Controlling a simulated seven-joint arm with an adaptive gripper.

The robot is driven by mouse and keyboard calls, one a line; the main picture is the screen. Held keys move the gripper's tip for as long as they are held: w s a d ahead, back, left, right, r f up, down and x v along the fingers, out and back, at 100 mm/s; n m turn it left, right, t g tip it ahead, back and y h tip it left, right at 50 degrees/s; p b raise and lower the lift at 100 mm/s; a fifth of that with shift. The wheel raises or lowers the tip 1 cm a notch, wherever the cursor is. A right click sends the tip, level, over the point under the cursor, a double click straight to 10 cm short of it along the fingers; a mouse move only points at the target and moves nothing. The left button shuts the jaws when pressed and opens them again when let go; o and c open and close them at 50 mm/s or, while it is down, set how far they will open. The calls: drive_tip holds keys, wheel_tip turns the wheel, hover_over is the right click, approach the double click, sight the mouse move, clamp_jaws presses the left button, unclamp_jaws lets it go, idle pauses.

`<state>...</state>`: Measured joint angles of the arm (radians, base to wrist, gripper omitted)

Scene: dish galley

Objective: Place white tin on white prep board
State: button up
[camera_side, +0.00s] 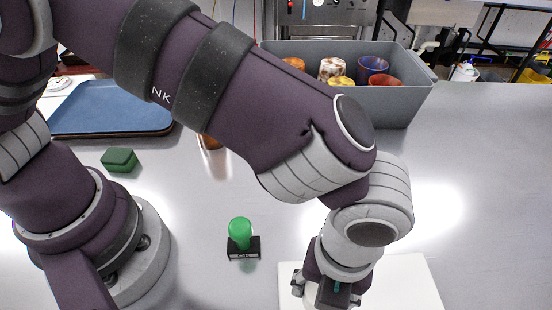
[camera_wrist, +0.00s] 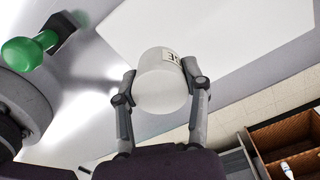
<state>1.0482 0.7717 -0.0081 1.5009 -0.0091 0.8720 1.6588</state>
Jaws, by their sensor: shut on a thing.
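The white tin (camera_wrist: 162,92) is a plain cylinder with a small dark-lettered label. My gripper (camera_wrist: 158,76) is shut on it, one finger on each side, in the wrist view. The white prep board (camera_wrist: 215,30) lies beyond the tin, and the tin overlaps its edge in that view. In the side view my gripper (camera_side: 326,290) points down in front of the board (camera_side: 405,285) at the bottom edge of the picture. The tin is not visible there. I cannot tell whether the tin touches the board.
A green-handled stamp (camera_side: 240,236) stands left of the board; its green knob also shows in the wrist view (camera_wrist: 24,53). A green block (camera_side: 119,160) and a blue tray (camera_side: 112,108) are further left. A grey bin (camera_side: 405,105) with several cups stands behind. The counter at right is clear.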

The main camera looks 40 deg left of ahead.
drive_tip(key=d, duration=0.1)
drive_tip(key=w, duration=0.1)
drive_tip(key=d, duration=0.1)
drive_tip(key=shift+w+d+f, duration=0.15)
drive_tip(key=shift+w+d, duration=0.1)
drive_tip(key=shift+d, duration=0.1)
drive_tip(key=shift+w+d+f, duration=0.1)
drive_tip(key=shift+d+f, duration=0.05)
drive_tip(key=shift+f, duration=1.6)
drive_tip(key=shift+f, duration=0.15)
drive_tip(key=o, duration=1.2)
